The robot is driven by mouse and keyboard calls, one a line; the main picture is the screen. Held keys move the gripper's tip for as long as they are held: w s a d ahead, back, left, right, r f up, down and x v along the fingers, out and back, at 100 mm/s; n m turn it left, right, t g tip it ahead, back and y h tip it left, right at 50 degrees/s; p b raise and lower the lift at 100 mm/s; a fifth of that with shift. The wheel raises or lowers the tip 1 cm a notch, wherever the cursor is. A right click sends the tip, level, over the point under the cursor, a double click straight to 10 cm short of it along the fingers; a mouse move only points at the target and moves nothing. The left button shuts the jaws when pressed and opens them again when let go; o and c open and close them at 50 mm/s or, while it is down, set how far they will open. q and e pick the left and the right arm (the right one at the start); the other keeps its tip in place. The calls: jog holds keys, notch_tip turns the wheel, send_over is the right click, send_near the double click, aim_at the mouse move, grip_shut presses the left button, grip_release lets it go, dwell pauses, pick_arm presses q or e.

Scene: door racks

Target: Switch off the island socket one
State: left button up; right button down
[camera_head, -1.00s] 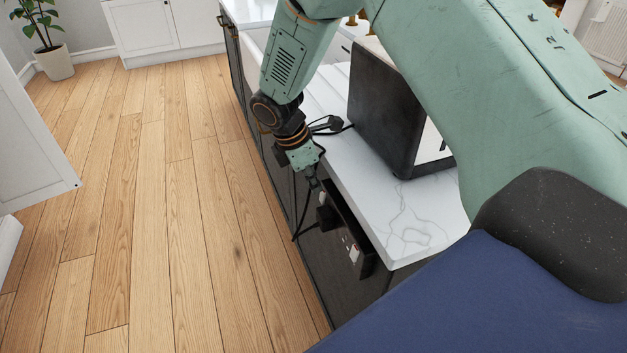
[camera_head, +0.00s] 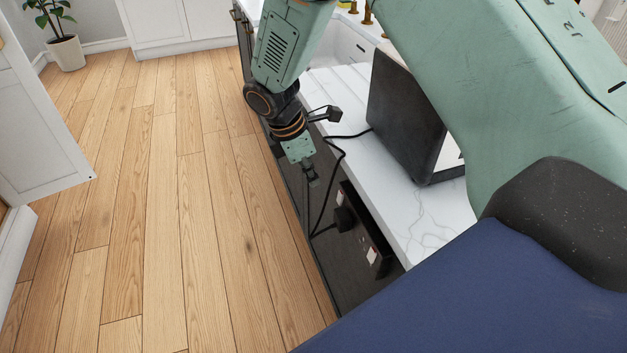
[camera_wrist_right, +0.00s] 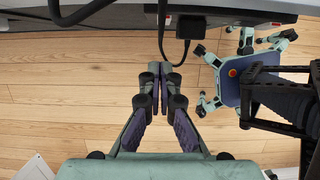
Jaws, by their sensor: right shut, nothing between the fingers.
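The island socket (camera_head: 366,235) is a dark strip with pale switches (camera_head: 372,255) on the island's dark side panel, below the worktop. A black plug (camera_head: 343,218) sits in its far part, with a black cord hanging from it. My right gripper (camera_head: 309,176) is shut and empty, beside the island's side, apart from the socket and beyond the plug. In the right wrist view its fingers (camera_wrist_right: 163,70) are together, just below the plug (camera_wrist_right: 188,27); the switch positions are too small to tell. My left gripper is not in view.
The white marble worktop (camera_head: 425,222) carries a black appliance (camera_head: 405,118) whose cord (camera_head: 340,145) loops over the edge. The wooden floor (camera_head: 190,220) beside the island is clear.

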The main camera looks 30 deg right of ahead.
notch_tip(320, 180, up, 6)
jog(key=shift+a+p, duration=0.2)
jog(key=shift+p, duration=0.2)
jog(key=shift+s+r, duration=0.15)
jog(key=shift+w, duration=0.2)
